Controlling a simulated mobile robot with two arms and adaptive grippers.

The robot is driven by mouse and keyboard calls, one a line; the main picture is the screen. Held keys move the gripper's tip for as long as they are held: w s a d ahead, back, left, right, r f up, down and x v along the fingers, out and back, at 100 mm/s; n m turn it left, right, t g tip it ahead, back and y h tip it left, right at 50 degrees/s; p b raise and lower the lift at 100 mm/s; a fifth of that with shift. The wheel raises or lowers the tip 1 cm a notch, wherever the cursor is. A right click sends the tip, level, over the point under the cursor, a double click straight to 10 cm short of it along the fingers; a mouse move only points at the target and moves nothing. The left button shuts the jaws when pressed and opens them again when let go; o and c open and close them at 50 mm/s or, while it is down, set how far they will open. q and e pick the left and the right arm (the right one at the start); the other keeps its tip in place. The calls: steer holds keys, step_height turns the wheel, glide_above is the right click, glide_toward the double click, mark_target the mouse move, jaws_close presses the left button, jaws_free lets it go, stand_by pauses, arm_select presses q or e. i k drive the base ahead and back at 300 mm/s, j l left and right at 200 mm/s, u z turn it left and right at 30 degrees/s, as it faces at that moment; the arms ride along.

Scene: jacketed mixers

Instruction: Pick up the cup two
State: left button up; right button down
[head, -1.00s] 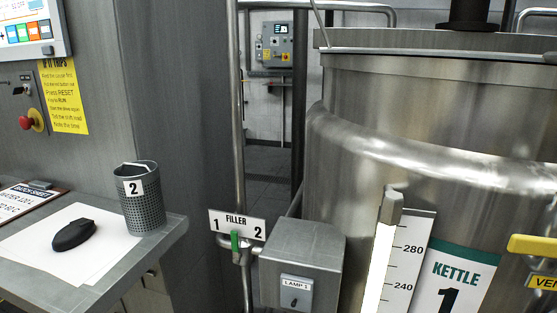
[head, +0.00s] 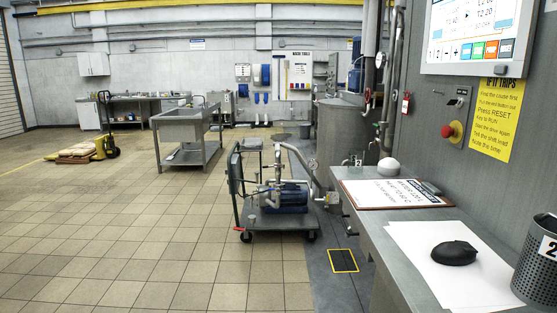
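The cup two is a dark perforated metal cup (head: 536,262) with a white label reading 2. It stands upright at the right edge of the head view, on the grey shelf (head: 378,243), and is partly cut off by the picture's edge. A black mouse-shaped object (head: 455,253) lies to its left on a white sheet (head: 425,262). Neither of my grippers shows in the head view.
A clipboard (head: 392,194) lies on the shelf's far part. A control panel with a red button (head: 450,130) is on the wall above. A pump cart (head: 275,196) stands left of the shelf. Open tiled floor (head: 120,230) spreads to the left.

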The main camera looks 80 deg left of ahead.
mark_target(356, 155)
steer(key=u, duration=2.15)
steer(key=i+j+z, duration=0.1)
steer(key=z, duration=0.85)
steer(key=i+j+z, duration=0.15)
steer(key=j+z, duration=0.25)
steer(key=j, duration=0.3)
steer(key=j+z, duration=0.4)
steer(key=j, duration=0.3)
steer(key=j+z, duration=0.4)
steer(key=j, duration=0.3)
